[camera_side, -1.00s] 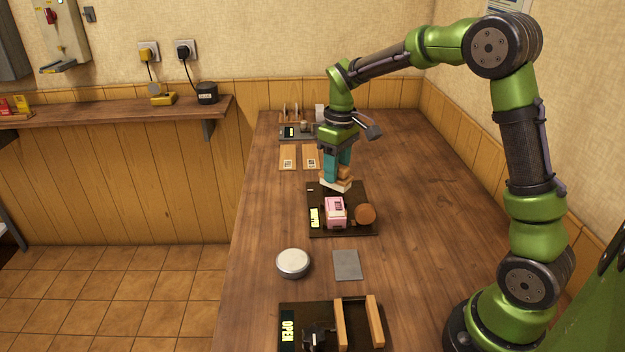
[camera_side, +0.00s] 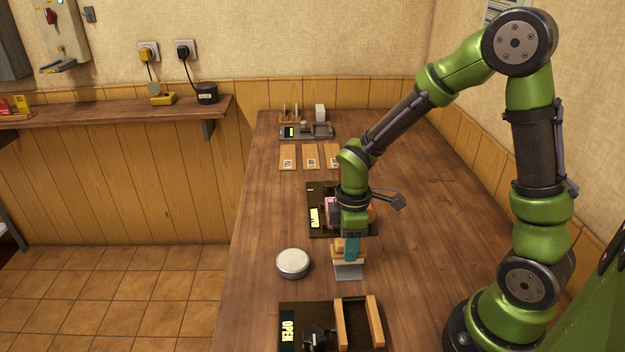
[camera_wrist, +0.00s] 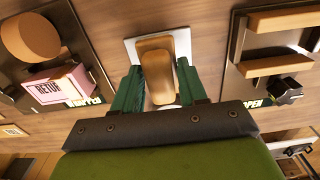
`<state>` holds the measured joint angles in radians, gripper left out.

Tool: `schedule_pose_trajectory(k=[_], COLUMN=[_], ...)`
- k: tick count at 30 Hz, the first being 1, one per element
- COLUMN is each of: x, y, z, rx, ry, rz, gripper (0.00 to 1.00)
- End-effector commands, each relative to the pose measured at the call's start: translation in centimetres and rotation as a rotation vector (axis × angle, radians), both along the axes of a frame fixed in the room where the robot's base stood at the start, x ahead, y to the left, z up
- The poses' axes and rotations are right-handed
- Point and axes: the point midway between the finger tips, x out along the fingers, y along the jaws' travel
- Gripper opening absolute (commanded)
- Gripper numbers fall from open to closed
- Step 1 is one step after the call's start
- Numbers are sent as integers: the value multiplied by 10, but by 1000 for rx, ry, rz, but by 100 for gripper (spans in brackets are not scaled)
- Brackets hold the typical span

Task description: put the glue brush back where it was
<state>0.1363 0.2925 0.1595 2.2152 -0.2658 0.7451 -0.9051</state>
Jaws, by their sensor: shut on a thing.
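My gripper (camera_side: 350,248) points down with its teal fingers shut on the glue brush (camera_side: 337,251). The brush has a wooden, light brown body, and it shows between the fingers in the wrist view (camera_wrist: 156,68). It is over a flat grey pad (camera_side: 347,273), whose pale edges show around the brush in the wrist view (camera_wrist: 131,48). Whether the brush touches the pad cannot be told. My fingers partly hide the brush.
A round white-lidded tin (camera_side: 293,263) stands left of the pad. Behind is a dark press station with a pink block (camera_side: 333,212), partly hidden by my arm. In front is a dark fixture with an OPEN display (camera_side: 288,330) and two wooden rails. Wooden pieces (camera_side: 311,156) lie farther back.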

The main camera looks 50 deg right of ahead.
Motion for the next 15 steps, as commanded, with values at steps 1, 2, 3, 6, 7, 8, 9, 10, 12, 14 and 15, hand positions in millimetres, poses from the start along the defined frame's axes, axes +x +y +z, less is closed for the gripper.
schedule_pose_trajectory(k=[1,2,3,6,7,8,9,10,12,14,15], x=[-1,-1,-1,0,0,0,0,0,0,0,0], y=[0,0,0,0,0,0,0,0,0,0,0], z=[-7,-10,-13,-14,-14,-14,-14,-14,-14,-16,-17], rx=[0,1,1,0,0,0,0,0,0,0,0], ry=[4,4,2,-1,-1,-1,-1,-1,-1,0,0], rz=[0,1,0,-1,-1,-1,-1,-1,-1,-1,-1], gripper=[18,18,18,18,18,18,18,18,18,18,18])
